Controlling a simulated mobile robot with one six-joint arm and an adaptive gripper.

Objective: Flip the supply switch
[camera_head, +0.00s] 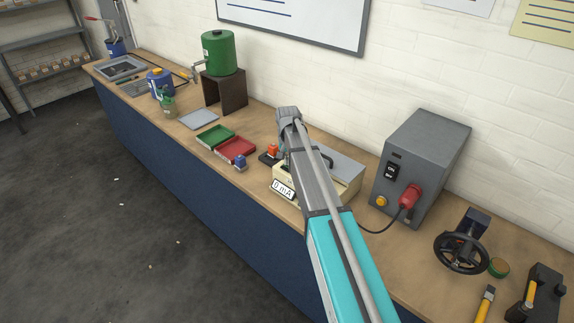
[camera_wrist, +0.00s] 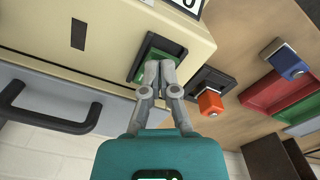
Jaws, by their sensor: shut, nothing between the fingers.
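In the wrist view, a green rocker switch (camera_wrist: 147,68) sits in a black frame on a cream box (camera_wrist: 95,30). My gripper (camera_wrist: 160,65) is shut and empty. Its fingertips overlap the rocker in the picture; whether they touch it I cannot tell. In the head view my arm covers the gripper and the rocker. The cream box (camera_head: 283,176) has a display reading 0 mA. A grey cabinet (camera_head: 425,150) to its right has a black switch (camera_head: 391,170) marked ON, a red plug (camera_head: 409,196) with a cable, and a yellow button (camera_head: 381,201).
A black plate with an orange-red knob (camera_wrist: 210,103) lies beside the cream box. The box's lid has a black handle (camera_wrist: 45,115). A red tray (camera_head: 235,151), green tray (camera_head: 214,137) and blue block (camera_head: 240,162) are left. A black handwheel (camera_head: 461,252) stands right.

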